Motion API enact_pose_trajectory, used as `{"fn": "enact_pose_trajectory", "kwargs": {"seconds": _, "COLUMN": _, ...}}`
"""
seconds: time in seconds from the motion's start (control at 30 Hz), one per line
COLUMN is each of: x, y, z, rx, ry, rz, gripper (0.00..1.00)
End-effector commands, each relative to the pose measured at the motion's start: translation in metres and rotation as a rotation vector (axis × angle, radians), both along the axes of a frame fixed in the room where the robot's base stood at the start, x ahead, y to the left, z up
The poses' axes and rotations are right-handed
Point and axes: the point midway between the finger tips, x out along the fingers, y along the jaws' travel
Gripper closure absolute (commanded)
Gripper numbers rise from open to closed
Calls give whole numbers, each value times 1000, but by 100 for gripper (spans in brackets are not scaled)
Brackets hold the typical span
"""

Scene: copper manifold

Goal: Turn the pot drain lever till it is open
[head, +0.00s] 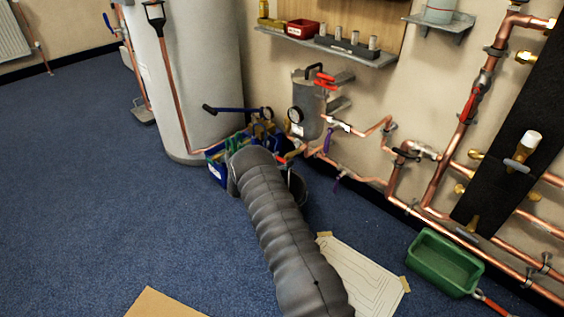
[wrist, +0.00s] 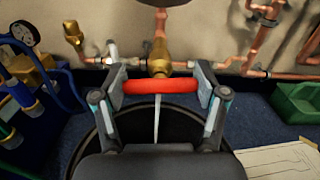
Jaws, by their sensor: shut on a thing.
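The grey pot (head: 308,110) with a round gauge hangs on the wall in the head view. In the wrist view its underside (wrist: 165,2) is at the top edge, with a brass drain valve (wrist: 160,58) below it. The red drain lever (wrist: 160,86) lies crosswise in front of the valve. My gripper (wrist: 160,84) is shut on the red lever, one finger at each end. A thin pale streak (wrist: 157,118) runs down below the lever; I cannot tell if it is water. In the head view my own arm hides the gripper and lever.
A dark round bucket (head: 298,188) stands under the pot. A blue crate (head: 216,170) of tools is on its left. Copper pipes (head: 372,180) run along the wall to the right. A green tray (head: 444,263) and a paper sheet (head: 358,275) lie on the floor.

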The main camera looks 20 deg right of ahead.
Motion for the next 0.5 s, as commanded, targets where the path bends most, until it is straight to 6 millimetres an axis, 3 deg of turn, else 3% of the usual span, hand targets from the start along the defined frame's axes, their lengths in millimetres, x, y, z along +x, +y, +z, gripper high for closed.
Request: {"fn": "enact_pose_trajectory", "kwargs": {"seconds": 0.5, "x": 3, "y": 0, "z": -1, "rx": -153, "ry": 415, "rz": 0, "gripper": 62}}
